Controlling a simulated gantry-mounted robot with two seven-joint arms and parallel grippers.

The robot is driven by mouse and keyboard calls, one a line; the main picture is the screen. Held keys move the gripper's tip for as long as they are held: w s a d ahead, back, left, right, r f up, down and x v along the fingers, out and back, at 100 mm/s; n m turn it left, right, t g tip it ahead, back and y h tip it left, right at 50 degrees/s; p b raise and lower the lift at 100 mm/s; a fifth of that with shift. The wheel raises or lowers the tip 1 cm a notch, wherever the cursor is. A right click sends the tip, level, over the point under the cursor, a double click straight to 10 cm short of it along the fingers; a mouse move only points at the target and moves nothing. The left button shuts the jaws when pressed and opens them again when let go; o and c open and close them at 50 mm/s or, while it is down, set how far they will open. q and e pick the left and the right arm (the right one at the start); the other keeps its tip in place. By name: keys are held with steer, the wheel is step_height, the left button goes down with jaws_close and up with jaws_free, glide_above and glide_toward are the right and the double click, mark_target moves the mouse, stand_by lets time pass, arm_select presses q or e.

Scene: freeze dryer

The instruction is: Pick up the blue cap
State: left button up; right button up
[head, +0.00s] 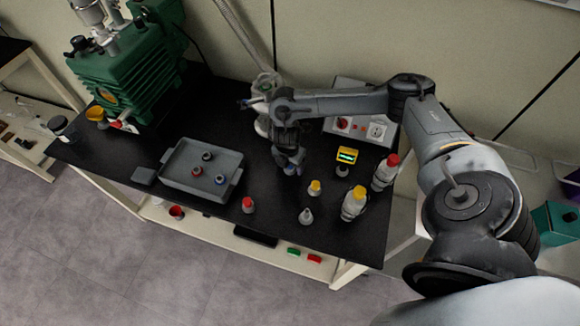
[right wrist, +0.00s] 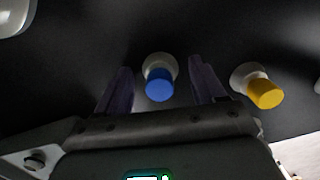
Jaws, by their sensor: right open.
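The blue cap (right wrist: 159,85) sits on a small pale bottle (right wrist: 160,62) that stands on the black table. In the right wrist view, the cap lies between the two dark fingers of my right gripper (right wrist: 160,72), with a gap on each side. The gripper is open and holds nothing. In the head view, my right gripper (head: 291,164) points down over the middle of the table and hides most of that bottle. My left gripper is not in view.
A yellow-capped bottle (right wrist: 264,92) stands close to the right finger. A grey tray (head: 175,178) with several small items is on the left. A green pump (head: 130,65) is at the back left.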

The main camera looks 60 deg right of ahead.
steer(key=c, duration=1.2)
steer(key=shift+o, duration=0.2)
steer(key=shift+r, duration=0.1)
